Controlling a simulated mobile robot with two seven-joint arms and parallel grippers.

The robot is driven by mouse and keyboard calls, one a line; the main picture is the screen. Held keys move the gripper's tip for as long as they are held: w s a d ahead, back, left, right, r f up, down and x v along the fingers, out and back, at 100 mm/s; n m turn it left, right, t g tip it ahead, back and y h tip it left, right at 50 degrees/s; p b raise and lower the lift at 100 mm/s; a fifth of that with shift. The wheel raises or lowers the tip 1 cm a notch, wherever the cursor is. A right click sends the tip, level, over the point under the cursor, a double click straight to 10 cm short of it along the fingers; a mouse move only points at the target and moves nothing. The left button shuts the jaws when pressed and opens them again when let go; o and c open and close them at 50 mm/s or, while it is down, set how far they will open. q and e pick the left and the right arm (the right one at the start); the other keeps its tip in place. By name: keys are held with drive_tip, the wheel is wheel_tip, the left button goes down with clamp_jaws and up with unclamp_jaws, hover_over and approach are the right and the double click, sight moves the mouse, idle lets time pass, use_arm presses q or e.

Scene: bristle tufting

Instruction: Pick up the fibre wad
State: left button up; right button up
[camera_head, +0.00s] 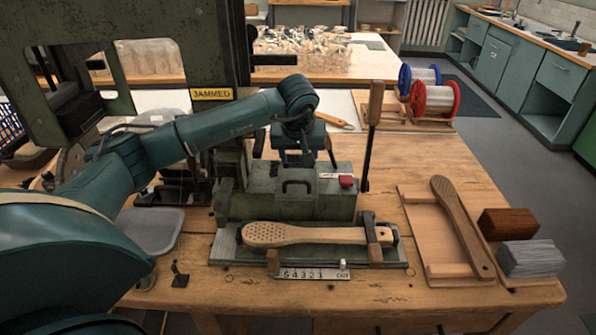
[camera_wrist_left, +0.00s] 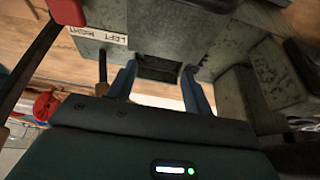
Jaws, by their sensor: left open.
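My left gripper (camera_head: 306,158) reaches in over the top of a green-grey metal box of the machine (camera_head: 250,205). In the left wrist view its two blue fingers (camera_wrist_left: 158,88) stand apart and open, pointing at a dark slot (camera_wrist_left: 160,68) in the metal, with nothing seen between them. I cannot make out a fibre wad in either view; the inside of the slot is too dark to tell. My right gripper is not in view.
A lever (camera_head: 374,120) stands right of the box, near a red knob (camera_head: 346,180). A wooden brush body (camera_head: 305,234) is clamped in front. A tray (camera_head: 430,235) with another brush, a brown block (camera_head: 508,223) and a grey block (camera_head: 530,258) lie right. A sign reads JAMMED (camera_head: 212,94).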

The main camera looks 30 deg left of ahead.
sight(298, 167)
use_arm(q)
drive_tip(key=x, duration=0.4)
drive_tip(key=shift+w+a+f, duration=0.2)
drive_tip(key=shift+a+f, duration=0.05)
drive_tip(key=shift+f, duration=0.05)
drive_tip(key=c, duration=0.6)
